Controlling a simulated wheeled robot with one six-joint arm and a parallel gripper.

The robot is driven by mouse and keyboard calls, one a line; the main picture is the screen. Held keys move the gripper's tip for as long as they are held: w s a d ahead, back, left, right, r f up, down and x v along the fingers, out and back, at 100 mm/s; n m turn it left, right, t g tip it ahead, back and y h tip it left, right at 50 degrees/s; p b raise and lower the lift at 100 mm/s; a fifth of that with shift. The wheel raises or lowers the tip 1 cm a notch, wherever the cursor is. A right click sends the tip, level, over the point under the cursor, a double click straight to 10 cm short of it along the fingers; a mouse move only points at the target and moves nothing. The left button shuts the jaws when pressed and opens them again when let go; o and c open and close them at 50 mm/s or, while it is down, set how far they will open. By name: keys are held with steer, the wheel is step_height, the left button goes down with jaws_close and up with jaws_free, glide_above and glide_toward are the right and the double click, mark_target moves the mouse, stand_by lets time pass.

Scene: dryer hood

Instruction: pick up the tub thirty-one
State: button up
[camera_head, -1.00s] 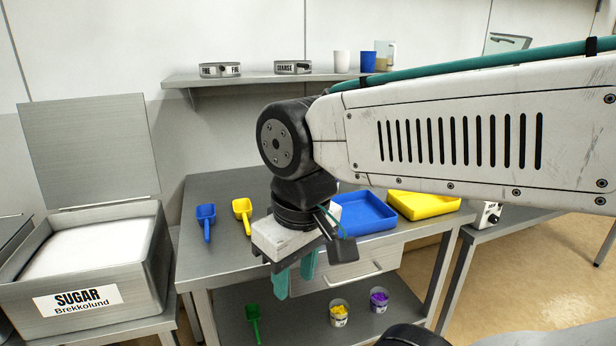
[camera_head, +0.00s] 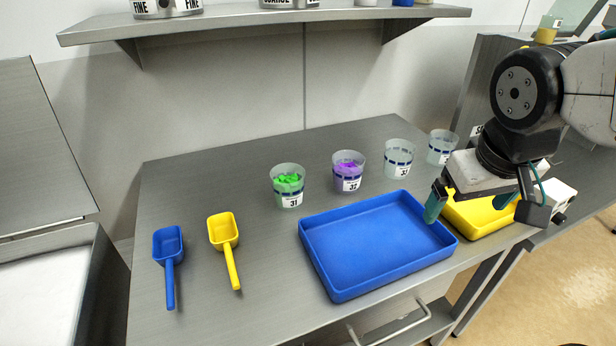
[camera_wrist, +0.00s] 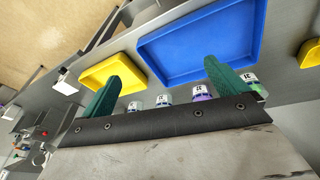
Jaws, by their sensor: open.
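The tub labelled 31 (camera_head: 288,187) is a clear cup with green contents. It stands upright on the steel table, behind and left of the blue tray. In the wrist view a tub with green contents (camera_wrist: 251,78) shows at the right, partly behind a finger. My gripper (camera_head: 466,206) is to the right, above the blue and yellow trays, well away from tub 31. In the wrist view its two teal fingers (camera_wrist: 165,62) are wide apart with nothing held between them.
A tub with purple contents (camera_head: 348,172) stands right of tub 31, then two clear tubs (camera_head: 398,160) (camera_head: 442,147). The blue tray (camera_head: 375,245) and yellow tray (camera_head: 480,218) lie in front. Blue (camera_head: 169,260) and yellow (camera_head: 225,240) scoops lie left. A shelf (camera_head: 270,24) hangs above.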

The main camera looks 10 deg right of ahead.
steer(key=w+f+n+t, duration=0.1)
steer(key=w+f+t, duration=0.15)
steer(key=w, duration=0.85)
steer(key=n+t+y, duration=0.4)
steer(key=n+y, duration=0.3)
steer(key=y, duration=0.2)
glide_above(301, 190)
steer(key=d, duration=0.6)
step_height(301, 190, down, 9)
steer(key=shift+n+g+y, duration=0.7)
steer(key=shift+n+g, duration=0.1)
steer(key=shift+g, duration=0.05)
steer(key=s+a+f, duration=0.2)
steer(key=f, duration=0.1)
steer(key=shift+s+a, duration=0.15)
steer(key=shift+s, duration=0.2)
steer(key=x, duration=0.7)
steer(key=shift+a+f, duration=0.15)
steer(key=shift+a, duration=0.1)
steer(key=shift+w, duration=0.1)
steer(key=c, duration=1.3)
